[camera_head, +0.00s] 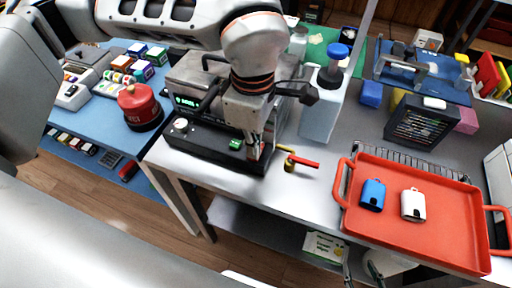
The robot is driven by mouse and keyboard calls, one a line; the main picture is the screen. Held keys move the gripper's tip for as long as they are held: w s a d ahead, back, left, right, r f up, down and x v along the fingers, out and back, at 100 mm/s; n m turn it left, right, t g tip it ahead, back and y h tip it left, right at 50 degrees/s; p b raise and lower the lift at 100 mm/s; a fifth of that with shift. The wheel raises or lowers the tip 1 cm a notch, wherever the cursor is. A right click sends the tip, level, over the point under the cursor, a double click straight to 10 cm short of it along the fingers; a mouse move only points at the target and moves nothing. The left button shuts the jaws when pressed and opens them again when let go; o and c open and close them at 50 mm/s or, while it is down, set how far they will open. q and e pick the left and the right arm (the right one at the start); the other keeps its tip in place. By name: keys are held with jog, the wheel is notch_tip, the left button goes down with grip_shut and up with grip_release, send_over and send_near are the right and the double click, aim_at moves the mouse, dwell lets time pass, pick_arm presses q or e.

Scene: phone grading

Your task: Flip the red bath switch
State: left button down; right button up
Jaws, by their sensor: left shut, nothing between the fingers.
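The bath unit (205,143) is a black-based machine with a grey metal tank and a lit green display (187,102), standing at the left end of the grey bench. My left gripper (255,152) points down at the right front corner of its base. It is shut with nothing held. A small red patch (267,153) shows right beside the fingertips and may be the red switch. The fingers partly hide it, so I cannot tell its position or whether they touch. A green switch (235,144) sits left of the fingertips. My right gripper is not in view.
A red-handled brass valve (303,161) lies just right of the fingertips. A red tray (416,233) with a blue and a white device is at the right. A red round container (139,107) stands on the blue table at left.

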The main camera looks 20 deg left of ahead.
pick_arm(q)
jog(key=shift+r+p, duration=1.15)
jog(key=shift+r, duration=0.95)
jog(key=shift+r+p, duration=0.8)
jog(key=shift+r, duration=0.65)
pick_arm(e)
notch_tip(320, 180, up, 6)
jog(key=w, duration=0.2)
jog(key=shift+w+r+t, duration=0.2)
jog(key=shift+w+t, duration=0.2)
jog(key=shift+f, duration=0.15)
pick_arm(q)
jog(key=shift+s+f, duration=0.1)
pick_arm(e)
jog(key=shift+s, duration=0.1)
